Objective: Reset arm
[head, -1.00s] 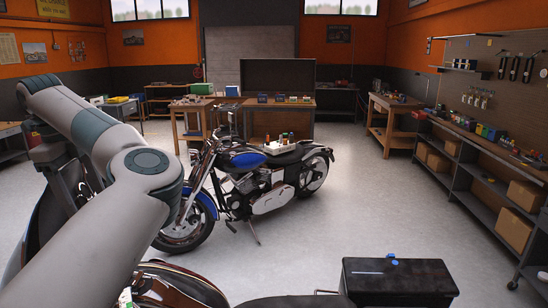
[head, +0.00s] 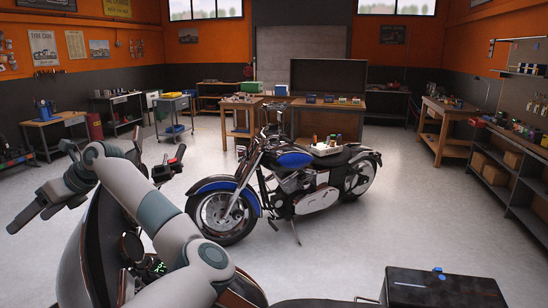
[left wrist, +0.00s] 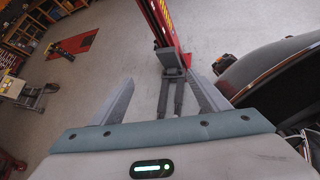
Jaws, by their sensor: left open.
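My left arm enters the head view from the bottom and bends up and left. Its gripper (head: 68,178) is small and dark at the left, close to the handlebars of the near motorcycle (head: 93,245), and partly lost against them. In the left wrist view, the two pale fingers of the gripper (left wrist: 160,72) are spread apart with nothing between them. My right gripper does not show.
The near motorcycle's dark body also fills the right side of the left wrist view (left wrist: 275,80). A red post (left wrist: 165,25) with a grey bracket stands beyond the fingers. A blue motorcycle (head: 294,159) stands mid-floor. A black box (head: 440,289) is at bottom right.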

